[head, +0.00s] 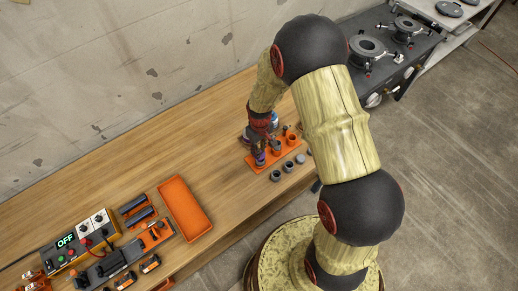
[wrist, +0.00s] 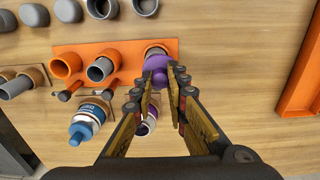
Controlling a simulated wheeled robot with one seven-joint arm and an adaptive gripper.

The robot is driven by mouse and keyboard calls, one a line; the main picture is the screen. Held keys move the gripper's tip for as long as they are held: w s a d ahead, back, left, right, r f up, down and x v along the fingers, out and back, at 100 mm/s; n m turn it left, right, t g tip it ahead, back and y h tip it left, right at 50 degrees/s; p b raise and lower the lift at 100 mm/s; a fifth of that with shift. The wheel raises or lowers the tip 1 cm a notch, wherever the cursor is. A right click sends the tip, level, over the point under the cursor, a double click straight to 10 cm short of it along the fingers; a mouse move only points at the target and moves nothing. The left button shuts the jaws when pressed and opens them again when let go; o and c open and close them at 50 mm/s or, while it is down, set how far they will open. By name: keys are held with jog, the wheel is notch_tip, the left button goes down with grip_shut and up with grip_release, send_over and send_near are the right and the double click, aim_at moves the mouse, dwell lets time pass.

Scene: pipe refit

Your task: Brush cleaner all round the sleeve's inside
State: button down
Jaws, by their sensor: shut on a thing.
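My gripper (wrist: 161,76) is shut on a purple cap (wrist: 155,63), which I take for the cleaner's brush cap. The cap is right over the end socket of an orange rack (wrist: 125,48). A grey rim shows at that socket, partly hidden by the cap; whether a brush is inside it I cannot tell. Beside it, a grey sleeve (wrist: 101,70) sits in the middle socket. A can with a purple-marked label (wrist: 147,125) stands between my fingers in the wrist view, partly hidden. In the head view my gripper (head: 262,147) is low over the orange rack (head: 254,165).
A blue-capped can (wrist: 84,132) stands beside the rack. Several grey fittings (wrist: 70,10) stand on the bench along the rack's other side. An orange tray (head: 185,208) and a control box reading OFF (head: 66,241) lie to the left. Bare wood lies between tray and rack.

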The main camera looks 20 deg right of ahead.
jog(key=shift+s+d, duration=0.2)
jog(key=shift+d, duration=0.15)
dwell(0.3)
jog(key=shift+w+d, duration=0.15)
jog(key=shift+d, duration=0.2)
dwell(0.5)
jog(key=shift+w+d, duration=0.15)
jog(key=shift+w, duration=0.15)
dwell(0.6)
jog(key=shift+w+b, duration=0.35)
dwell(0.5)
jog(key=shift+s+a, duration=0.15)
jog(key=shift+a, duration=0.15)
dwell(0.4)
jog(key=shift+r+p, duration=1.75)
jog(key=shift+r, duration=1.05)
